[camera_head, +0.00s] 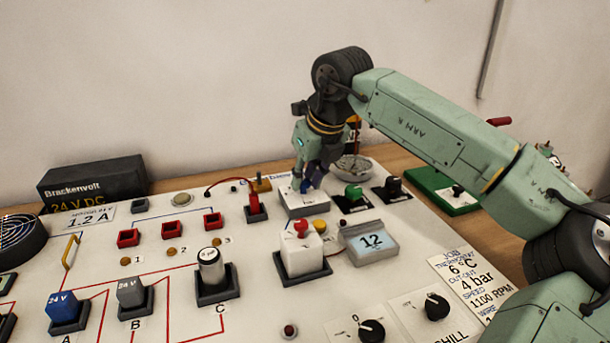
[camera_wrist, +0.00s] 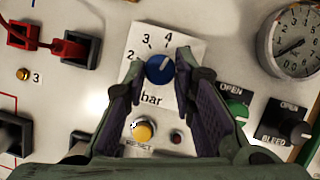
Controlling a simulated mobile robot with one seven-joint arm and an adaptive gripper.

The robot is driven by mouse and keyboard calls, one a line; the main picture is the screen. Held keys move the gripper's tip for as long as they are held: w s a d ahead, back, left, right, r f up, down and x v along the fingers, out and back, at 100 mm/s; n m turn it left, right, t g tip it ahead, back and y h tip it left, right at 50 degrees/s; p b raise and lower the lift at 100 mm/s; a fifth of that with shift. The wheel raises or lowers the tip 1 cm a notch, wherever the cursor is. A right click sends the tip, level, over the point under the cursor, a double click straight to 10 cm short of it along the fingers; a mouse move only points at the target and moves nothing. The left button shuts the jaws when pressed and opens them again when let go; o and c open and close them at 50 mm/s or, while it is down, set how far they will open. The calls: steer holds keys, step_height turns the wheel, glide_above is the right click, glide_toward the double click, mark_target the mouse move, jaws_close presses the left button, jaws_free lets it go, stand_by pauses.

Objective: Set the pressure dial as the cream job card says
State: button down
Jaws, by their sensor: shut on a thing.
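The pressure dial is a blue knob (camera_wrist: 160,68) on a white plate marked 2, 3, 4 and "bar", in the wrist view. Its pale pointer mark leans up and right, roughly toward the 4. My gripper (camera_wrist: 160,78) has one finger on each side of the knob and is shut on it. In the head view my gripper (camera_head: 308,184) reaches down to the white plate (camera_head: 305,204) and mostly hides the knob. The cream job card (camera_head: 470,285) at the right reads 6 °C, cut-out 4 bar and 1100 RPM; its lowest line is cut off.
A round pressure gauge (camera_wrist: 290,45) stands right of the dial. A yellow reset button (camera_wrist: 144,131) sits just below it. Green (camera_head: 353,193) and black (camera_head: 394,186) valve knobs are close on the right. A white block with a red knob (camera_head: 301,245) stands in front.

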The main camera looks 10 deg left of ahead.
steer(key=shift+w+d+n+g+y+p, duration=0.15)
steer(key=shift+n+g+p, duration=0.15)
steer(key=shift+n, duration=0.5)
steer(key=shift+a+n+g+y+p, duration=0.1)
steer(key=shift+n+g+y+p, duration=0.15)
steer(key=shift+n, duration=0.55)
steer(key=c, duration=1.3)
jaws_free()
steer(key=v, duration=1.2)
